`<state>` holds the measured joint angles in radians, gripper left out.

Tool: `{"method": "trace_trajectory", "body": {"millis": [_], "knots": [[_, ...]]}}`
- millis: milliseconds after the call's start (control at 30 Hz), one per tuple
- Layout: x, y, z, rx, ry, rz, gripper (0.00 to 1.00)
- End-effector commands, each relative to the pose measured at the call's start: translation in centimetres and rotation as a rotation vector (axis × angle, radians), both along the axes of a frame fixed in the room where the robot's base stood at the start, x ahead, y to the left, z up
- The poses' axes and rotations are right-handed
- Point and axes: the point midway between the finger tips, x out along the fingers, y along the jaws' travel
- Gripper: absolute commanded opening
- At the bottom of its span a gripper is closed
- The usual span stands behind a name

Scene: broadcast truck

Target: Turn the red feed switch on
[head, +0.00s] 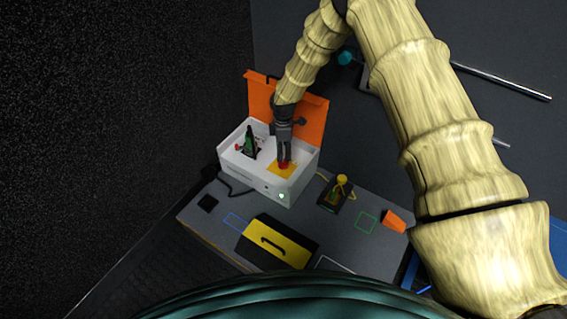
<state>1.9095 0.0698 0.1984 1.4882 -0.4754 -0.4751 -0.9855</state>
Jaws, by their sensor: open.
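The red feed switch (283,164) sits on a yellow-orange plate (287,171) inside the right part of a white box (256,181). The box's orange lid (311,122) stands open at the back. My gripper (284,157) points down into the box, directly above the red switch. Its fingertips are at or very close to the switch and hide part of it. I cannot tell whether they touch it. I cannot tell the switch's position.
A green and black item (249,147) stands in the box's left part. On the grey table (205,218) are a yellow and black case (275,243), a yellow-knobbed device (336,193) and an orange block (394,221). A white indicator shows on the box front.

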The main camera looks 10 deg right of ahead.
Motion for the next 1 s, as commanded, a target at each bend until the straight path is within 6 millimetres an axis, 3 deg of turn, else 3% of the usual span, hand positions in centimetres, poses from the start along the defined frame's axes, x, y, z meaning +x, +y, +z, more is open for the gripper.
{"method": "trace_trajectory", "body": {"millis": [200,400,600,900,1000], "knots": [[-0.1,0.0,-4.0,0.001,0.001,-0.001,0.6],[-0.1,0.0,-6.4,0.0,0.001,-0.001,0.6],[0.0,0.0,-7.5,0.001,0.0,-0.001,0.6],[0.0,0.0,-7.6,0.001,0.0,-0.001,0.6],[0.0,0.0,-7.6,0.001,0.0,-0.001,0.44]]}}
